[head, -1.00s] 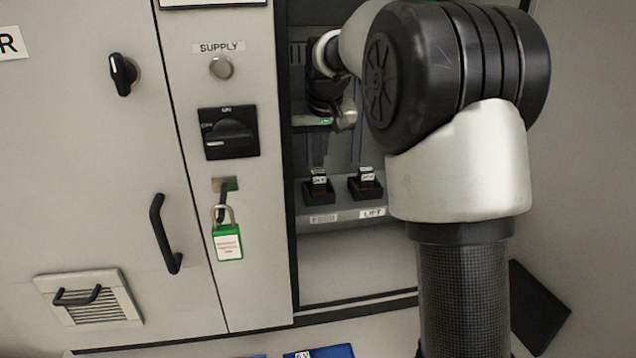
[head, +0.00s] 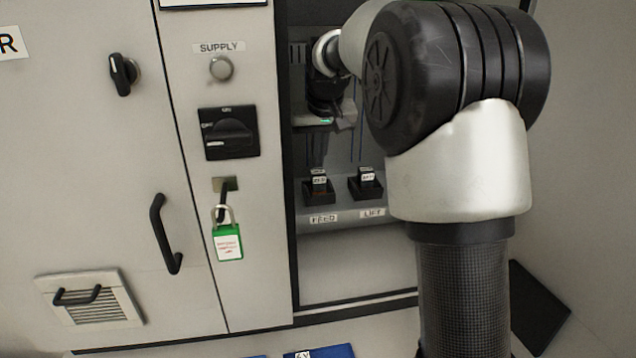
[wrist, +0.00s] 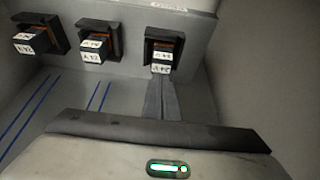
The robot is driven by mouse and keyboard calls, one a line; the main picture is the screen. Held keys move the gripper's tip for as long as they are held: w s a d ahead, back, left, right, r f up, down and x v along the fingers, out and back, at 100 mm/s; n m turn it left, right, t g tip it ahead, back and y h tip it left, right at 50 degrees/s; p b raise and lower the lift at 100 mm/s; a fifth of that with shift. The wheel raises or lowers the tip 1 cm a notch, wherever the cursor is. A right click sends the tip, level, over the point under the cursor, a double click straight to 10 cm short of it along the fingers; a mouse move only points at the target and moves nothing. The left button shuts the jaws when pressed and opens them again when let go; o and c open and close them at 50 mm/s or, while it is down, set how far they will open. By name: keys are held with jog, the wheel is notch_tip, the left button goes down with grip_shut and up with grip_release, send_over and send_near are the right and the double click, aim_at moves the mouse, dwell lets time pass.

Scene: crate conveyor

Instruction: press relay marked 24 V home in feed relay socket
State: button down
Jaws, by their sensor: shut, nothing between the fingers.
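The feed relay socket (head: 319,199) is a black holder above the FEED label, with a dark relay (head: 319,176) standing in it. In the wrist view, which looks upside down, I take the rightmost socket (wrist: 149,51) as the feed one. Its relay (wrist: 162,57) has a white label that appears to read 24 V, and an orange strip shows beside it. I cannot tell how deep the relay sits. My gripper (wrist: 162,80) is shut and empty, its tips close to this relay's label; contact cannot be told. In the head view my arm partly hides the gripper.
The LIFT socket (head: 368,191) with its relay stands just right of the feed one. A third socket (wrist: 21,39) holds a relay in the wrist view. The cabinet edge, a rotary switch (head: 229,132) and a green padlock (head: 228,243) are to the left.

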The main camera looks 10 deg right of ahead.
aim_at(318, 172)
jog(key=shift+f+b, duration=0.45)
jog(key=shift+f, duration=0.25)
dwell(0.7)
jog(key=shift+r+p, duration=2.75)
jog(key=shift+r, duration=0.25)
